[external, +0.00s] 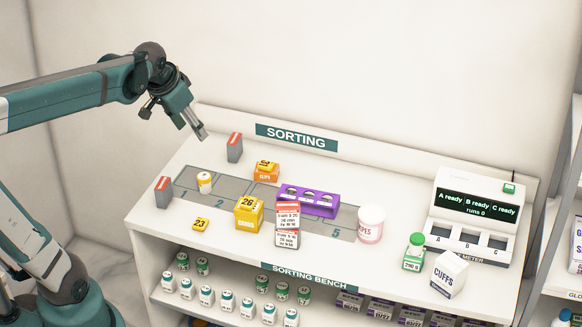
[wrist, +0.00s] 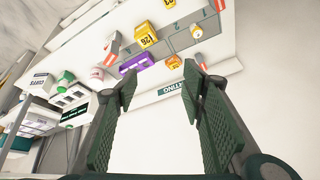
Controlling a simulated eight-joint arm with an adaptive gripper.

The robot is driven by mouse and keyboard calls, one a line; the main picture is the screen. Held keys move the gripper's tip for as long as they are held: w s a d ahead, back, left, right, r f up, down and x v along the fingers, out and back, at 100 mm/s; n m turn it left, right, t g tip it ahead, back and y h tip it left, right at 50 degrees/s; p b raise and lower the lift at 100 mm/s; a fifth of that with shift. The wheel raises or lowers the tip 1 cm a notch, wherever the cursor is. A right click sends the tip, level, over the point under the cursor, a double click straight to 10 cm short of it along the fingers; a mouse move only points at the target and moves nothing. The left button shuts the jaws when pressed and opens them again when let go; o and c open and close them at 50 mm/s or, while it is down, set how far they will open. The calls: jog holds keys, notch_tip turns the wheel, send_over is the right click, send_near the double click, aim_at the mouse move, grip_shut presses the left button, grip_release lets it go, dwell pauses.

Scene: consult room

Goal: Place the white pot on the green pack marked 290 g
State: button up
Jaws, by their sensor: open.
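A small white pot with a yellow band (external: 204,182) stands upright on the grey strip near marking 2; it also shows in the wrist view (wrist: 196,32). A larger white tub marked WIPES (external: 370,225) stands right of the purple rack. A green-and-white pack marked 290 g (external: 412,265) is at the front right. A green-capped white part rises above it; I cannot tell if it is separate. Its green top shows in the wrist view (wrist: 66,76). My gripper (external: 202,133) is open and empty, in the air above the bench's back left; its fingers show in the wrist view (wrist: 160,88).
A purple rack (external: 308,199), red-and-white box (external: 287,226), yellow 26 box (external: 248,214), orange clips box (external: 266,172) and two grey boxes (external: 234,148) stand on the bench. A white CUFFS box (external: 449,274) is close right of the green pack. A display unit (external: 475,215) stands behind.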

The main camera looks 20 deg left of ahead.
jog(key=s+a+f+n+t, duration=0.1)
jog(key=s+a+f+n, duration=0.2)
jog(key=s+a, duration=0.2)
jog(key=s+a+f+n+y, duration=0.1)
jog(key=s+a+f+n, duration=0.1)
jog(key=s+a, duration=0.3)
jog(key=shift+s+a+f+n+t, duration=0.4)
jog(key=shift+s+f, duration=0.1)
jog(key=shift+s, duration=0.65)
notch_tip(320, 180, down, 10)
jog(key=b, duration=0.9)
jog(key=shift+r, duration=0.25)
